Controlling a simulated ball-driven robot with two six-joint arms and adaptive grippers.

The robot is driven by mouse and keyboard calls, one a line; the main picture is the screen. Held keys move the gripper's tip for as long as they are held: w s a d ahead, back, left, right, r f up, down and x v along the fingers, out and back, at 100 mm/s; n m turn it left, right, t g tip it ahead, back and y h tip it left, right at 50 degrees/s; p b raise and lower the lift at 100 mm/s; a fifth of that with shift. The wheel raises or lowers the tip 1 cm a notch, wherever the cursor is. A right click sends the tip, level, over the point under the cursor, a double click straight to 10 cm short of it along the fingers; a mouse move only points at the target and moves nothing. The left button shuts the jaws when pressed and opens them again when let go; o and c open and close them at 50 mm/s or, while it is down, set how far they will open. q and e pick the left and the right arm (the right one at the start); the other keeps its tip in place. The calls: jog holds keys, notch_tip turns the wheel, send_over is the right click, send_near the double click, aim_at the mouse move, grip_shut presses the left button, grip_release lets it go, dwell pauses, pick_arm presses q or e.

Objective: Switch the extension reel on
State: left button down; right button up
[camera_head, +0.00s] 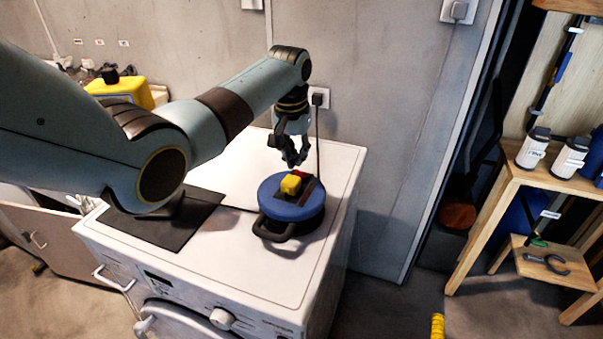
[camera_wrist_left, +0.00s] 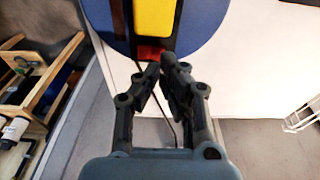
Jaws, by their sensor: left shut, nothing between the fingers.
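The extension reel (camera_head: 291,209) is a blue disc with a black handle, lying on top of the white washing machine. A yellow block (camera_head: 291,184) sits on its top, beside a dark strip with a red part. In the left wrist view the blue reel (camera_wrist_left: 205,25), the yellow block (camera_wrist_left: 154,16) and a red switch (camera_wrist_left: 151,52) show at the top. My left gripper (camera_head: 293,163) is shut and empty, just above the far side of the reel. In the wrist view its fingertips (camera_wrist_left: 165,66) are close to the red switch; I cannot tell whether they touch it. My right gripper is not in view.
The washing machine (camera_head: 262,268) has free white top around the reel, and a dark mat (camera_head: 160,222) on its left. A black cable runs up to a wall socket (camera_head: 318,98) behind. A wooden shelf (camera_head: 510,175) with bottles stands at the right.

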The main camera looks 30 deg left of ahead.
aim_at(296, 173)
pick_arm(q)
jog(key=shift+f+b, duration=0.65)
jog(key=shift+f, duration=0.6)
dwell(0.7)
notch_tip(296, 173, up, 7)
jog(key=p, duration=0.8)
jog(key=shift+r, duration=0.1)
dwell(0.3)
